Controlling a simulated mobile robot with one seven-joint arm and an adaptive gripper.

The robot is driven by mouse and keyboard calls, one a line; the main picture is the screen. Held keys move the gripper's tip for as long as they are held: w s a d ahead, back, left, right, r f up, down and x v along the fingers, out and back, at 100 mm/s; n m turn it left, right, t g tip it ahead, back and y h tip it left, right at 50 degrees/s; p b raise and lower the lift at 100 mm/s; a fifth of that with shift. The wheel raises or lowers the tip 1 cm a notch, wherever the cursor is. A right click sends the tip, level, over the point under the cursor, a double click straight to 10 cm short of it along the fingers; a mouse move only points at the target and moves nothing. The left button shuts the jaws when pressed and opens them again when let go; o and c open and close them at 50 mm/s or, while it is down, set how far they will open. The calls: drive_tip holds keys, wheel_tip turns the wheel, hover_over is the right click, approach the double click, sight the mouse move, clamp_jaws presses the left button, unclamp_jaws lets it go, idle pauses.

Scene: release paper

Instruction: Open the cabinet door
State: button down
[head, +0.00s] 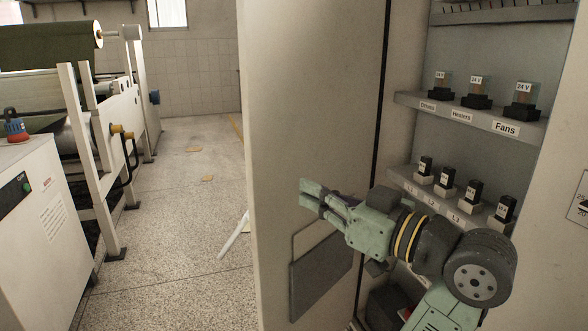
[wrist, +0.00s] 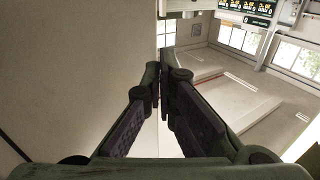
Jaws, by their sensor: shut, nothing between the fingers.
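The cabinet door (head: 310,100) stands swung open, its inner face with a flat grey pocket (head: 322,272) turned toward me. In the wrist view a pale flat panel (wrist: 75,60), which looks like the door, fills the left side. The cabinet interior (head: 415,125) is exposed to the right of the door. My gripper (head: 308,192) is in front of the door's inner face, pointing left toward its free edge. Its fingers (wrist: 162,80) are shut with nothing between them. I cannot tell whether they touch the door.
Shelves inside the cabinet hold several 24 V parts (head: 477,93) and smaller switches (head: 447,180). A pale panel (head: 562,200) stands at the far right. A roller machine (head: 100,130) and a white box (head: 40,230) stand left. The speckled floor (head: 190,190) between is mostly clear.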

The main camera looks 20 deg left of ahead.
drive_tip(key=d, duration=0.1)
drive_tip(key=p, duration=0.3)
approach(262, 176)
drive_tip(key=a+r, duration=0.2)
drive_tip(key=a, duration=0.4)
drive_tip(key=shift+w+a+r+g, duration=0.1)
drive_tip(key=shift+w+a+g, duration=0.2)
drive_tip(key=shift+w+a, duration=0.3)
drive_tip(key=shift+s+a, duration=0.1)
